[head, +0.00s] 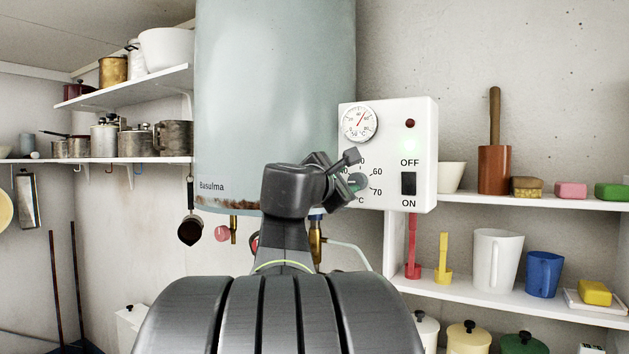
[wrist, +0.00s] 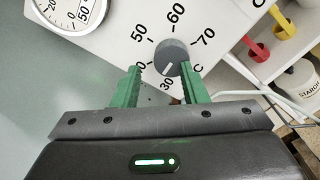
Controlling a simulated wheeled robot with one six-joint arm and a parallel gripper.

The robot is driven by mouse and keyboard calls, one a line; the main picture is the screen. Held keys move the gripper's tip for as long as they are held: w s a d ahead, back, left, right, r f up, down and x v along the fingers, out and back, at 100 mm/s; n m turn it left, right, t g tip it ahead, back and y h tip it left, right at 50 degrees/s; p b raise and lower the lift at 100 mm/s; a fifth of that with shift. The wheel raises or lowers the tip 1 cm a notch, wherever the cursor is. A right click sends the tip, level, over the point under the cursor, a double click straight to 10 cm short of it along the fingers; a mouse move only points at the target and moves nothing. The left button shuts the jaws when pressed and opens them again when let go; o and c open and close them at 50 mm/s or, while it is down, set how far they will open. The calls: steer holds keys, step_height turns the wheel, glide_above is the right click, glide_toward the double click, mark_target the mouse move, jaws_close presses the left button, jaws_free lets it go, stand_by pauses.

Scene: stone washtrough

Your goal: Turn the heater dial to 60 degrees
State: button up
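The heater dial (wrist: 172,57) is a round dark grey knob on a white control panel (head: 425,120). In the wrist view its short white mark points down, toward the 30 on the printed scale. The 50, 60 and 70 labels are readable above it. My gripper (wrist: 160,69) is open, with its green fingers on either side of the dial's lower part. The right finger is close to the knob's edge and the left finger shows a gap. Whether either touches cannot be told. In the head view my gripper and arm hide part of the dial (head: 358,182).
The panel also carries a round thermometer gauge (head: 360,122), a dark red lamp (head: 410,124) and a black rocker switch (head: 408,184) between OFF and ON. The heater tank (head: 275,90) stands left of it. Shelves with a mortar (head: 495,170), soaps and jugs are on the right.

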steer(key=shift+o, duration=0.2)
steer(key=shift+s+d+f, duration=0.45)
steer(key=shift+d, duration=0.1)
steer(key=w+a+b+v, duration=0.1)
steer(key=v, duration=1.2)
steer(key=shift+s+a+r, duration=0.35)
steer(key=shift+s+r, duration=0.05)
steer(key=shift+r, duration=0.05)
steer(key=shift+w, duration=0.1)
steer(key=b+v, duration=0.3)
steer(key=v, duration=1)
steer(key=shift+s+a, duration=0.2)
steer(key=shift+a, duration=0.05)
